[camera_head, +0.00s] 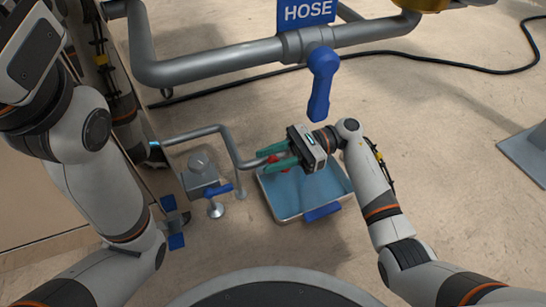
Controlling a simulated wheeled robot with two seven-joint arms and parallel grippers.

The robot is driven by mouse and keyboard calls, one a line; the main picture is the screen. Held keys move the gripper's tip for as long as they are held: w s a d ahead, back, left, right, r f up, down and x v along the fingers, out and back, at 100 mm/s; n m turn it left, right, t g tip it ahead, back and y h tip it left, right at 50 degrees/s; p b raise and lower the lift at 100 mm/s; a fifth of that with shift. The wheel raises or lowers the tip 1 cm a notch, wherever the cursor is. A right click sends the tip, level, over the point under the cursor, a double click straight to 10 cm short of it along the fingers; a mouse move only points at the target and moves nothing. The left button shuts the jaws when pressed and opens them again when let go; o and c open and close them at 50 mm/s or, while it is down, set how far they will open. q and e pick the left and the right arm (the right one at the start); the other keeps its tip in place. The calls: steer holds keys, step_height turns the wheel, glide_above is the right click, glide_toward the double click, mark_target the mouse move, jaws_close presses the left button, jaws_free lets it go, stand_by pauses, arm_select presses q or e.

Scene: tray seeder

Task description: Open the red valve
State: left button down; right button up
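The red valve (272,159) sits at the end of a bent grey pipe, above a shallow blue-lined tray. Only small bits of red show, because my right gripper covers the rest. My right gripper (263,162) reaches in from the right, with its two green fingers apart, one on each side of the red valve. I cannot tell whether the fingers touch it. My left arm stands at the left, and the hand end of my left gripper (35,45) is at the top left corner. Its fingers are not visible.
The metal tray (345,198) stands on the floor under the valve. A blue-handled valve (218,190) is left of it. A large blue lever (320,85) hangs from a thick pipe (215,60) beneath a HOSE sign (307,12). A black cable crosses the floor behind. The floor at right is mostly clear.

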jaws_close()
steer(key=h, duration=0.1)
steer(key=h+p, duration=0.1)
steer(key=a+f+t+h, duration=0.1)
steer(key=shift+s+a+h, duration=0.1)
steer(key=shift+s+h, duration=0.15)
steer(key=shift+h, duration=0.05)
steer(key=h+p, duration=0.1)
steer(key=f+t+h+p, duration=0.1)
steer(key=shift+s+a+h, duration=0.1)
steer(key=shift+a+h, duration=0.2)
steer(key=shift+a, duration=0.1)
steer(key=shift+s+a+f+t+h+p, duration=0.1)
steer(key=shift+f+t+h+p, duration=0.15)
steer(key=shift+f+h+p, duration=0.35)
steer(key=shift+w+a+f+t+h+p, duration=0.1)
steer(key=shift+f+t+h+p, duration=0.15)
steer(key=shift+h+p, duration=0.5)
steer(key=shift+s+a+f+t+h+p, duration=0.1)
steer(key=shift+f+t+h+p, duration=0.1)
steer(key=shift+f+h+p, duration=0.5)
steer(key=shift+r, duration=0.15)
